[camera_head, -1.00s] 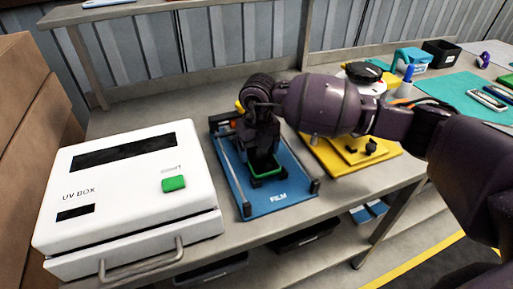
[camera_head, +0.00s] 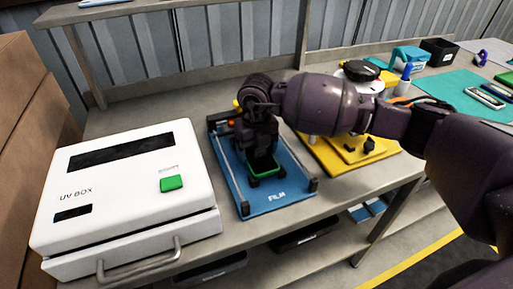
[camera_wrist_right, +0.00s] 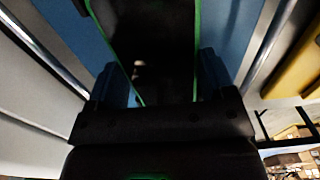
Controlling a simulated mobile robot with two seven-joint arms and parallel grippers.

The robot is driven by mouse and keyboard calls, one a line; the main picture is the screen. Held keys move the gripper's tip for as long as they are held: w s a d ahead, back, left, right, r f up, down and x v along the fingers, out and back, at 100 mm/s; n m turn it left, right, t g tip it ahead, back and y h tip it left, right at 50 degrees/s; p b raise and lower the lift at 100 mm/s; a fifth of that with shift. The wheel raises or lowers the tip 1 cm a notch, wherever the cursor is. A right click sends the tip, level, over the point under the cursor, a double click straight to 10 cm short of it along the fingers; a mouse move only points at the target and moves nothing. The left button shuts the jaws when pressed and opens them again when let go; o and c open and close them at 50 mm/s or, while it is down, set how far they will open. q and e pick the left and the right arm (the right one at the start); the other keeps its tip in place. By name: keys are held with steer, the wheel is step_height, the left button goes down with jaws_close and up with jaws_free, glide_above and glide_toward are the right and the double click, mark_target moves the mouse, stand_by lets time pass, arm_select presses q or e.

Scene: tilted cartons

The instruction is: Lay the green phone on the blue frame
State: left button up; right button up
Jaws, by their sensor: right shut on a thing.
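The blue frame (camera_head: 283,193), marked FILM, lies flat on the bench with metal rails along its sides. The green phone (camera_head: 264,172) is over the middle of the frame; its green edge shows around a dark face. My right gripper (camera_head: 262,165) is over the frame and shut on the phone. In the right wrist view, the phone (camera_wrist_right: 152,50) is a dark slab with green edges between the fingers, with the blue frame (camera_wrist_right: 235,30) behind it. I cannot tell whether the phone touches the frame. My left gripper is not in view.
A white UV box (camera_head: 125,190) with a green button stands left of the frame. A yellow fixture (camera_head: 345,155) with dark knobs is close on the right. A teal mat (camera_head: 455,90) with phones lies farther right. The bench's front edge is near the frame.

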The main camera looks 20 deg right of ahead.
steer(key=o, duration=1)
step_height(320, 180, up, 11)
steer(key=p, duration=0.1)
steer(key=shift+f, duration=0.1)
stand_by(0.4)
